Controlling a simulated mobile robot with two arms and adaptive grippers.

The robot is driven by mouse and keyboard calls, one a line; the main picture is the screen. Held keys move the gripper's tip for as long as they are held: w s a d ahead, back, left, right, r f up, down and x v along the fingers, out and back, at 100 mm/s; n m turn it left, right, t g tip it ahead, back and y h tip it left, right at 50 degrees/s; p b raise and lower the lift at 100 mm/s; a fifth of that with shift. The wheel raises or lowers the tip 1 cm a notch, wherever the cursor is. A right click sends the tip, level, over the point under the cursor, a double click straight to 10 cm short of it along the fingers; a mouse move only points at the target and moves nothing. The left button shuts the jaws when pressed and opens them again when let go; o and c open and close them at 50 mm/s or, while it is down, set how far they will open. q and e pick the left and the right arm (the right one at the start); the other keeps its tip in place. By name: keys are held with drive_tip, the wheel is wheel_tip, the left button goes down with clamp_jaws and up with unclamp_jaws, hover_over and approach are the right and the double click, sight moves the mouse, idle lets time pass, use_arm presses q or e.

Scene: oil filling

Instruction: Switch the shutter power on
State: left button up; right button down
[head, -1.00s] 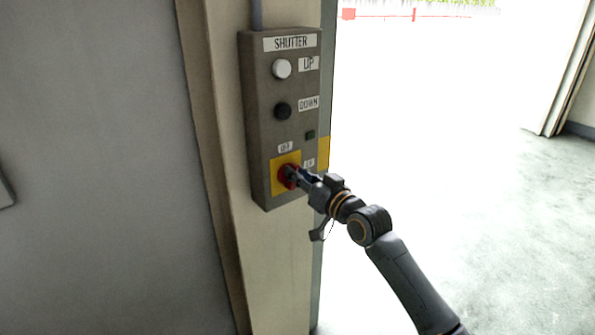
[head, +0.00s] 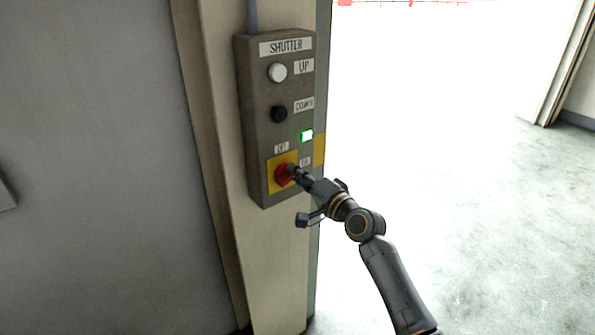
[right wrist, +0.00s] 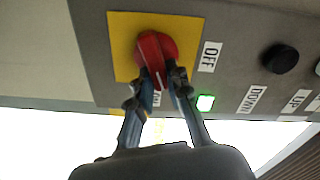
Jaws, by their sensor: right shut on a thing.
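The shutter control box (head: 255,130) is fixed to a pillar. It has a white UP button (head: 278,72), a black DOWN button (head: 279,114) and a small lamp (head: 307,136) lit green. The red rotary power switch (head: 283,176) sits on a yellow plate at the bottom; it also shows in the right wrist view (right wrist: 152,50). My right gripper (head: 295,174) is shut on the switch's handle, one finger on each side in the right wrist view (right wrist: 162,80). The fingers partly cover the ON label. My left gripper is not in view.
The cream pillar (head: 275,260) stands beside a grey wall (head: 100,170) on the left. A bright, wide opening with a pale floor (head: 480,230) lies to the right of the box.

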drive_tip(key=shift+f+m+p, duration=0.2)
drive_tip(key=shift+m+p, duration=0.45)
drive_tip(key=shift+m, duration=1.45)
drive_tip(key=c, duration=1.3)
unclamp_jaws()
drive_tip(key=shift+w+f, duration=0.1)
drive_tip(key=v, duration=1.2)
drive_tip(key=shift+f, duration=0.1)
